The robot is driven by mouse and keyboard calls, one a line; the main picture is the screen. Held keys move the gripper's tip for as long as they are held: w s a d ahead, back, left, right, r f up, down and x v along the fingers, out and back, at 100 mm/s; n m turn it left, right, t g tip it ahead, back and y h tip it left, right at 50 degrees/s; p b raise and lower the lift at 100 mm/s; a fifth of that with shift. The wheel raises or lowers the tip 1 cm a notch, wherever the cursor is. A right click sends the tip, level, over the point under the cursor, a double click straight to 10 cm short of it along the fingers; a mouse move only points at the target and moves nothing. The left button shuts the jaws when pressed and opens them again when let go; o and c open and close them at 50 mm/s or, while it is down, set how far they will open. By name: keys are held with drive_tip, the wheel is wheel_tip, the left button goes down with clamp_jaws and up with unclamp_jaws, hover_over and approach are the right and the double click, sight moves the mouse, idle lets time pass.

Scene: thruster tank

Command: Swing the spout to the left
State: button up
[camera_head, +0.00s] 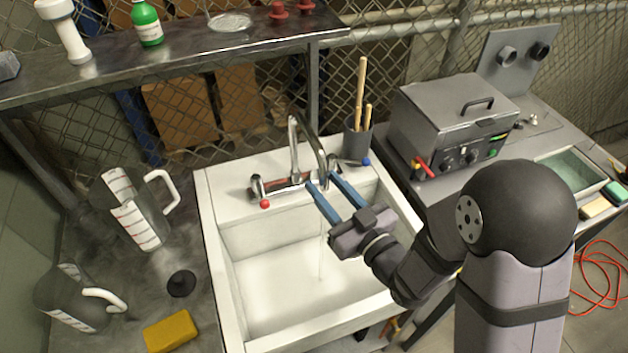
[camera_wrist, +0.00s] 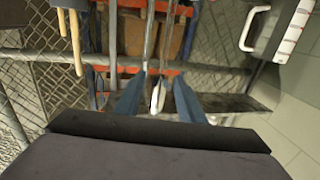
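The chrome spout (camera_head: 293,145) rises from the faucet at the back of the white sink (camera_head: 210,235) and arches forward over the basin. Below it runs a thin stream of water (camera_head: 320,262). My gripper (camera_head: 322,180) is over the basin, its two blue fingers apart and pointing at the faucet. In the wrist view, the spout (camera_wrist: 151,35) shows between and beyond the open fingers (camera_wrist: 160,80), with a gap on each side. I cannot tell whether either finger touches it. The faucet has a red-tipped handle (camera_head: 264,203) and a blue-tipped handle (camera_head: 365,162).
A holder with wooden handles (camera_head: 357,143) stands right of the faucet. A metal shelf (camera_head: 190,57) runs above and behind. A grey box (camera_head: 455,115) stands on the right bench. Pitchers (camera_head: 135,205), a black plunger-like piece (camera_head: 182,283) and a yellow sponge (camera_head: 170,332) are on the left.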

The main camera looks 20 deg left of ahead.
drive_tip(key=shift+a+f+b, duration=0.15)
drive_tip(key=shift+b, duration=0.5)
drive_tip(key=shift+p+x, duration=1.35)
drive_tip(key=shift+x, duration=1.1)
clamp_jaws()
